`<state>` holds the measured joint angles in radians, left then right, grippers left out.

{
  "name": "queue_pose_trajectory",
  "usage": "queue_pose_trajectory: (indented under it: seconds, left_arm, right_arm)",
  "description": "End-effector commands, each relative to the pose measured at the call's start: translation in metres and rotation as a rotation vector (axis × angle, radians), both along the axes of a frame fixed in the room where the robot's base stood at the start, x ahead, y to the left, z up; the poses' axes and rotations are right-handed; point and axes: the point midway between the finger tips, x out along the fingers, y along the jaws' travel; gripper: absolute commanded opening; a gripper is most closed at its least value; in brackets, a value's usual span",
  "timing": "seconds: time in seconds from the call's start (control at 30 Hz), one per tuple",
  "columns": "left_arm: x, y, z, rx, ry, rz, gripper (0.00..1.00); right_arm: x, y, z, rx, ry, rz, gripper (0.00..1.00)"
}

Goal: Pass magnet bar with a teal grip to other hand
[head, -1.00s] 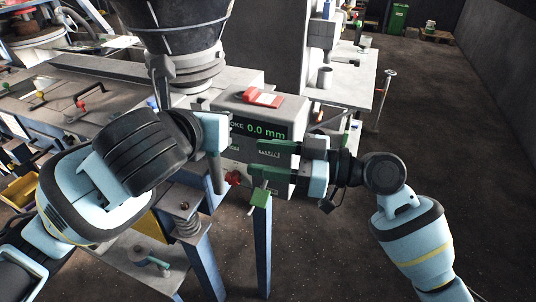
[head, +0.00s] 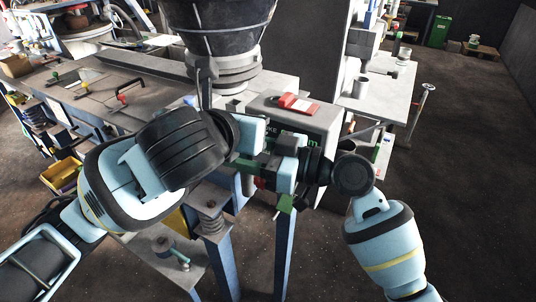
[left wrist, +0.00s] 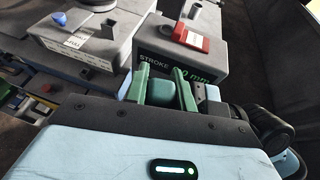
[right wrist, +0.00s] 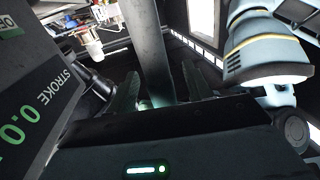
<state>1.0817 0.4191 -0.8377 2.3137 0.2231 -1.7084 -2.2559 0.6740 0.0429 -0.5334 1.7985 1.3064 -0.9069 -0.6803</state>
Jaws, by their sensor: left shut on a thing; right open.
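My left gripper (left wrist: 162,82) is shut on the magnet bar; the teal grip (left wrist: 160,93) shows between its green fingers in the left wrist view. In the right wrist view the grey bar (right wrist: 147,45) runs upward between the green fingers of my right gripper (right wrist: 158,92). My right gripper is open, with its fingers on either side of the bar; I cannot tell whether they touch it. In the head view the two grippers meet in front of the machine's display box (head: 325,124), and they hide most of the bar.
The stroke display box with a red switch (head: 298,103) is close behind the grippers. A dark hopper (head: 220,25) stands above the deck at left. Handled clamps (head: 130,92) lie on the deck. A spring (head: 212,224) is below. Open floor (head: 470,180) lies at right.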

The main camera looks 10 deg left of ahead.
Motion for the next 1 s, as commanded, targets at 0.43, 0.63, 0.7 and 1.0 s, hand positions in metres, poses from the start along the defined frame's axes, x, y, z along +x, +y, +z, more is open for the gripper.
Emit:
queue_pose_trajectory:
  seconds: [0.43, 0.63, 0.7, 1.0]
  left_arm:
    - [0.0, 0.0, 0.001, -0.001, -0.003, 0.0, 0.0]
    - [0.0, 0.0, 0.001, -0.001, -0.003, 0.0, 0.0]
    - [0.0, 0.0, 0.001, -0.001, -0.003, 0.0, 0.0]
    - [0.0, 0.0, 0.001, -0.001, -0.003, 0.0, 0.29]
  right_arm:
    - [0.003, 0.018, 0.0, -0.001, -0.002, 0.0, 0.51]
    - [0.003, 0.018, 0.0, -0.001, -0.001, 0.0, 0.38]
    - [0.003, 0.018, 0.0, -0.001, -0.001, 0.0, 0.29]
    - [0.003, 0.018, 0.001, 0.001, -0.002, 0.0, 0.0]
